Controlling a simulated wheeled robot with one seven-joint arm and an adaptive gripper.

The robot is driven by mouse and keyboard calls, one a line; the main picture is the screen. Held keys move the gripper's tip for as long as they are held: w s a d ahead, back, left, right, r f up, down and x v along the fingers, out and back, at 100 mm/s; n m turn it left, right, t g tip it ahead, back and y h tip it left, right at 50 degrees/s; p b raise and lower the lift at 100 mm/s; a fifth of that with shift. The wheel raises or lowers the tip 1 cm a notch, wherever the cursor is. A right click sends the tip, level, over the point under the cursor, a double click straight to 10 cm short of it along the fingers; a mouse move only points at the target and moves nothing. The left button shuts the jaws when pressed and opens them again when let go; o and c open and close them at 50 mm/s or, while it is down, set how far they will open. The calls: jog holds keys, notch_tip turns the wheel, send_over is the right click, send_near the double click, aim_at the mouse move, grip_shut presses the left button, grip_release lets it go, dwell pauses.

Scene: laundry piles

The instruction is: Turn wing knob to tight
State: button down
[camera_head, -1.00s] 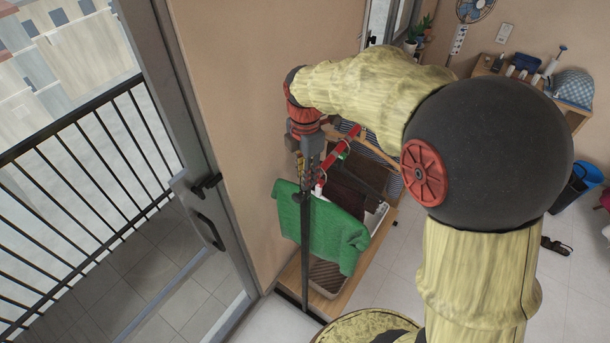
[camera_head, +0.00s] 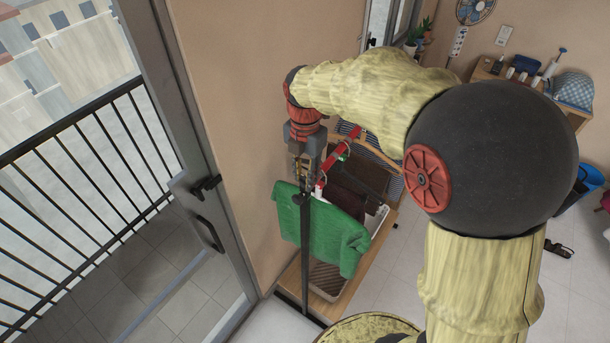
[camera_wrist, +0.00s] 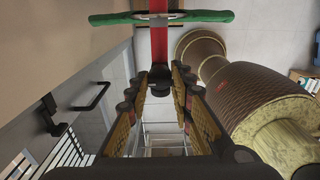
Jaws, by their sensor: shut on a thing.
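My gripper (camera_wrist: 160,88) reaches down at the top of a dark upright post (camera_head: 305,250), below the orange wrist joint. In the wrist view its two fingers with orange pads stand on either side of a small dark wing knob (camera_wrist: 160,76) at the end of a red bar (camera_wrist: 159,45). The gripper is shut on this knob. In the head view the red bar (camera_head: 338,163) slants up to the right from the post, and my gripper hides the knob. The knob's exact angle and tightness cannot be told.
A green towel (camera_head: 322,228) hangs at the post, above a wooden stand (camera_head: 290,275) with a basket. A wall (camera_head: 245,130) and a glass door with a handle (camera_head: 210,232) are close on the left. Tiled floor (camera_head: 400,270) is open on the right.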

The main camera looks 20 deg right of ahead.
jog(key=c, duration=1.6)
grip_release()
jog(key=shift+o, duration=0.2)
notch_tip(320, 180, up, 12)
